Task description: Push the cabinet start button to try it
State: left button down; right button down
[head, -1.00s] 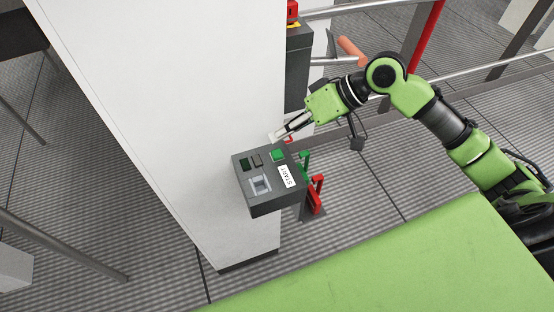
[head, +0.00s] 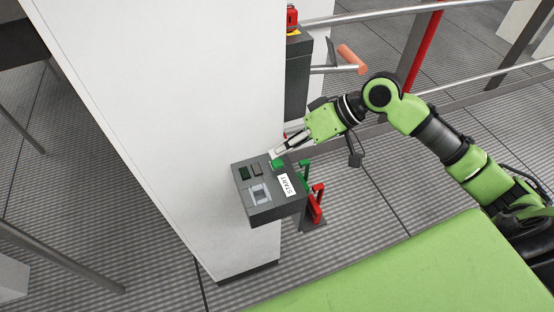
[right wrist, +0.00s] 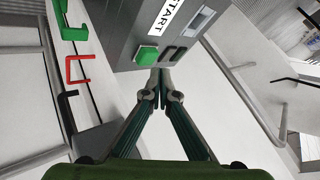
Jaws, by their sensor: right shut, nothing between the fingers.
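The grey control box (head: 262,207) juts from the side of the white cabinet (head: 190,120). On its top are a green button (head: 277,164) beside a white START label (head: 286,185), two dark buttons and a pale square switch. My right gripper (head: 275,154) is shut and empty, its tips at the far edge of the box by the green button. In the right wrist view the shut fingertips (right wrist: 159,72) lie just below and right of the green button (right wrist: 147,55); whether they touch it I cannot tell. My left gripper is not in view.
Green and red handles (head: 315,205) stand low just right of the box. A metal railing (head: 470,82) with an orange-ended lever (head: 351,57) runs behind my right arm. A dark post box with a red button (head: 291,16) stands beside the cabinet.

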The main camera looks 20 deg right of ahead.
aim_at(280, 161)
jog(key=shift+f, duration=0.15)
dwell(0.6)
jog(key=shift+f, duration=0.25)
jog(key=shift+f, duration=0.5)
dwell(0.8)
jog(key=shift+r+p, duration=0.9)
jog(key=shift+p, duration=0.3)
jog(key=shift+r, duration=0.1)
notch_tip(280, 161, up, 5)
jog(key=p, duration=0.5)
jog(key=shift+p, duration=0.3)
